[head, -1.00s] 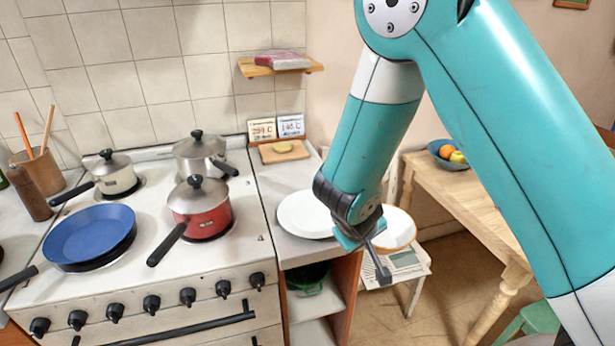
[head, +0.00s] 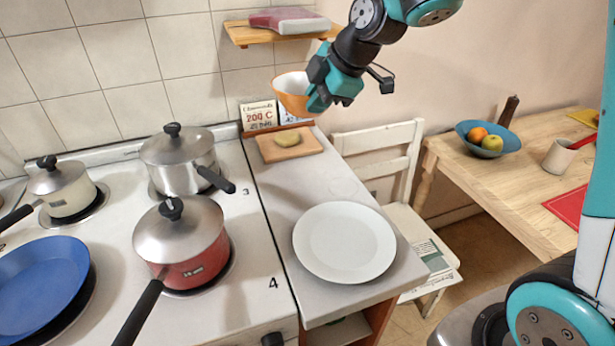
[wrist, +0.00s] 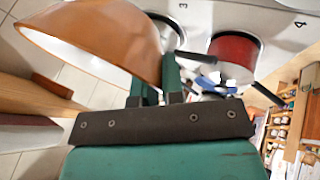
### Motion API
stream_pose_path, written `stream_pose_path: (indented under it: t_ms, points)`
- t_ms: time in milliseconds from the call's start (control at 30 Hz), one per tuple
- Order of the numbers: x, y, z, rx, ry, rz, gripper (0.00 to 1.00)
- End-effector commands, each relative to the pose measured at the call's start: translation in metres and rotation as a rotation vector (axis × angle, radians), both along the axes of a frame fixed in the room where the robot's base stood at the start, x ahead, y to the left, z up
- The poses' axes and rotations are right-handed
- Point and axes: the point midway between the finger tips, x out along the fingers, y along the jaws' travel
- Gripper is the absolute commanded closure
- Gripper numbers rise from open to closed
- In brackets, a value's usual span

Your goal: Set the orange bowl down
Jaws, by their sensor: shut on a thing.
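The orange bowl (head: 292,92) has a pale inside and is held up in the air above the back of the counter. My gripper (head: 318,92) is shut on its rim at the bowl's right side in the head view. In the wrist view the bowl (wrist: 110,38) fills the upper left, tilted in the picture, with the fingers (wrist: 170,85) at its edge. The fingertips themselves are partly hidden by the bowl.
A white plate (head: 344,242) lies on the counter (head: 330,182). A small board (head: 290,147) with a yellowish item and two cards stand behind it. A wooden wall shelf (head: 240,35) is close above the bowl. Pots (head: 180,245) crowd the stove at left. A white chair (head: 405,165) stands right.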

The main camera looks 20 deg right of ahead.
Motion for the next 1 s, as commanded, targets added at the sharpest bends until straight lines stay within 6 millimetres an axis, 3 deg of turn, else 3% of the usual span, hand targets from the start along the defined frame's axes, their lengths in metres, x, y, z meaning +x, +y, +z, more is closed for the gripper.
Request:
stream_pose_path:
  t_ms: [300, 500, 1000]
  points:
    - [-0.002, -0.001, -0.087, 0.001, 0.012, -0.004, 1.00]
    - [-0.001, 0.000, -0.134, 0.000, 0.008, -0.003, 1.00]
    - [0.000, 0.001, -0.188, 0.001, 0.003, -0.001, 1.00]
